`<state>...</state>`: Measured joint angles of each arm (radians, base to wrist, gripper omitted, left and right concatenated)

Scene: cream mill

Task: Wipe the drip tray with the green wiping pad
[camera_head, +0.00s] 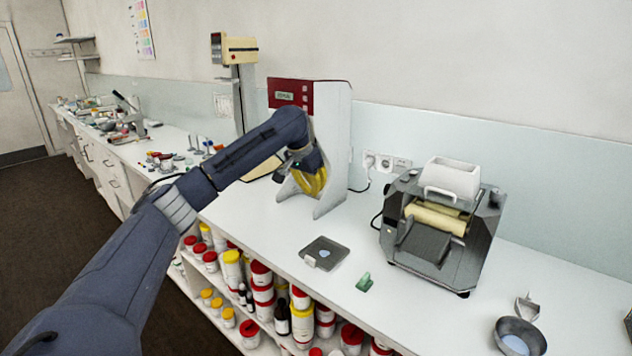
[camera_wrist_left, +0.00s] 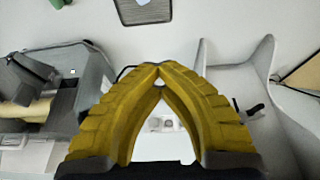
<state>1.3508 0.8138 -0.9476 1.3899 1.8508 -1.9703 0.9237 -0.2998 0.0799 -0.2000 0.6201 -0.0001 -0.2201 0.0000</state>
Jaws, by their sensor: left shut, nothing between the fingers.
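The drip tray (camera_head: 336,248) is a small dark grey square on the white counter, with a pale blue spot on it. Its lower part shows at the top of the left wrist view (camera_wrist_left: 150,14). The green wiping pad (camera_head: 364,283) lies on the counter just right of the tray, apart from it. Its edge shows at the top left of the left wrist view (camera_wrist_left: 58,2). My left gripper (camera_head: 314,182), with yellow fingers, is shut and empty in front of the red and white machine, behind the tray. My right gripper is not in view.
The red and white machine (camera_head: 333,120) stands behind my left gripper. A grey roller mill (camera_head: 430,240) stands right of the pad. A dark bowl (camera_head: 519,338) sits at front right. Several jars fill the shelves below. The counter around tray and pad is clear.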

